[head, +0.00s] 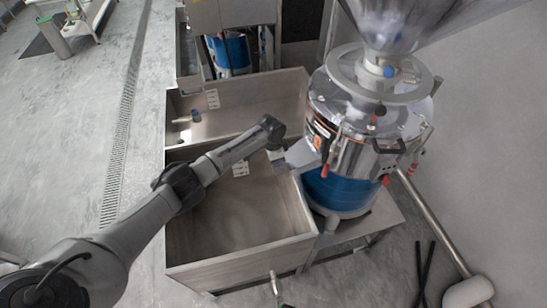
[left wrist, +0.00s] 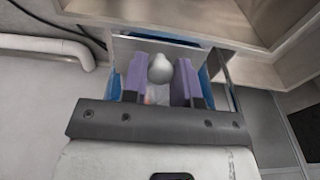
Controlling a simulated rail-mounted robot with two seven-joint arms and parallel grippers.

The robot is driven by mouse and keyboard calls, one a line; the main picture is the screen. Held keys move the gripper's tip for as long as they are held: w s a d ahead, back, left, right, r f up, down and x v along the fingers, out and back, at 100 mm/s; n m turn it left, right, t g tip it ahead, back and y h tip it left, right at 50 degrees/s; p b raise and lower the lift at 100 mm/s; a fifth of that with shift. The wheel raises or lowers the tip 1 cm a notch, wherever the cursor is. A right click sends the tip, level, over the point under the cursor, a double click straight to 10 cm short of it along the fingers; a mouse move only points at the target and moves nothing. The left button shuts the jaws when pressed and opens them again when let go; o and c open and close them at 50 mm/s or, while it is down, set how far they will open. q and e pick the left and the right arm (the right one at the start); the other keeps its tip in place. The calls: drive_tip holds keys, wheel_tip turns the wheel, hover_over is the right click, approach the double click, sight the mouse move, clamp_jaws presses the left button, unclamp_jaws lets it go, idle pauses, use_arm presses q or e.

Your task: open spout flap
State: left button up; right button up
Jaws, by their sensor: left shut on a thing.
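The bean grinder (head: 345,190) is a round steel and blue machine under a clear hopper. Its metal spout (head: 301,154) sticks out to the left over a steel bin. My left arm reaches in from the left, and its gripper (head: 279,155) is at the spout's outer end, small and partly hidden by my wrist. In the left wrist view, my left gripper (left wrist: 160,82) has purple pads shut on a rounded grey knob (left wrist: 159,67). The knob stands in front of a flat metal plate (left wrist: 135,46), apparently the spout flap. How far the flap is open cannot be told. My right gripper is not in view.
The steel bin (head: 181,251) lies below my left wrist, open and seemingly empty. A second bin (head: 240,119) is behind it. A pipe (head: 432,223) leans at the grinder's right. The floor at the left is mostly clear.

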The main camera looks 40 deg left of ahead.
use_arm(q)
drive_tip(key=shift+w+d+r+g+y+b, duration=0.25)
drive_tip(key=shift+w+g+y+b, duration=0.2)
drive_tip(key=shift+g, duration=0.25)
drive_tip(key=b, duration=0.1)
drive_tip(key=g+y+b, duration=0.1)
drive_tip(key=g+b, duration=0.1)
drive_tip(key=shift+w+d+r+y+b, duration=0.15)
drive_tip(key=shift+w+d+y+b, duration=0.1)
drive_tip(key=shift+d+y+b, duration=0.1)
drive_tip(key=shift+w+r+g+y+b, duration=0.25)
drive_tip(key=shift+g+y+b, duration=0.25)
drive_tip(key=shift+g+b, duration=0.5)
drive_tip(key=o, duration=0.9)
drive_tip(key=shift+r, duration=0.1)
